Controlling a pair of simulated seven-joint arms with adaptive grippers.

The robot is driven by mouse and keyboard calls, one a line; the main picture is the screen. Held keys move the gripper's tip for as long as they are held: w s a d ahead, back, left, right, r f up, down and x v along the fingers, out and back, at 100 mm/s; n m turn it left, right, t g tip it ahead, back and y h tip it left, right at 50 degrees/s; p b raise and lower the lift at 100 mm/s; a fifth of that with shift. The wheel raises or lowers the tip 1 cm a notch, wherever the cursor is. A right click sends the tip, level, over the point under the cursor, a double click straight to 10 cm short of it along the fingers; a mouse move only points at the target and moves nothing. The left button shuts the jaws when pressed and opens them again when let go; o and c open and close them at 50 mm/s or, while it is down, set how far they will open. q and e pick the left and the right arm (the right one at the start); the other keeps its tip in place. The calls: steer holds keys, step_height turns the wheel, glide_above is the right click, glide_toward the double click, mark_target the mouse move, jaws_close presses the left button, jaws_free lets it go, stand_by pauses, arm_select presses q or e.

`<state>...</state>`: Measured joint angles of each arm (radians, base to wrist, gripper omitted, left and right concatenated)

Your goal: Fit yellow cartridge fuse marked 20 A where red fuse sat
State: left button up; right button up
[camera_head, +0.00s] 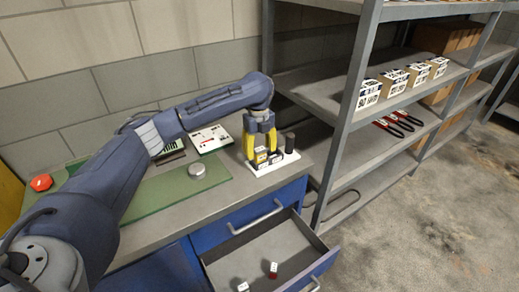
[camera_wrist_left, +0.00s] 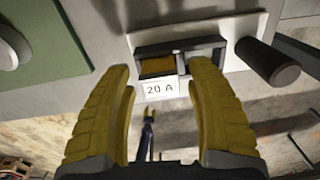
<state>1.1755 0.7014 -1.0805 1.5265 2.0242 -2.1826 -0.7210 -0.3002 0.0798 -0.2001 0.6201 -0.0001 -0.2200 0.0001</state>
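In the left wrist view a yellow block, apparently the cartridge fuse (camera_wrist_left: 157,67), sits in the left part of a dark holder (camera_wrist_left: 208,43). A white tag (camera_wrist_left: 160,89) reading "20 A" shows just below it. My left gripper (camera_wrist_left: 162,76) is open, its yellow fingers spread either side of the tag, with gaps visible. In the head view the left gripper (camera_head: 262,152) points down over the white base (camera_head: 270,168) and hides part of the holder. How deep the fuse sits is unclear. A small red piece with a white tag (camera_head: 273,268) lies in the drawer.
A dark upright cylinder (camera_head: 290,141) stands right of the holder. The open drawer (camera_head: 232,262) also holds another white-tagged piece (camera_head: 243,287). A round metal knob (camera_head: 197,171) and a red button (camera_head: 41,182) are on the bench. Metal shelves (camera_head: 345,150) stand close on the right.

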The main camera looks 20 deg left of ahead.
mark_target(259, 148)
arm_select(q)
step_height(259, 148, up, 12)
steer(key=shift+r, duration=0.15)
stand_by(0.7)
stand_by(0.4)
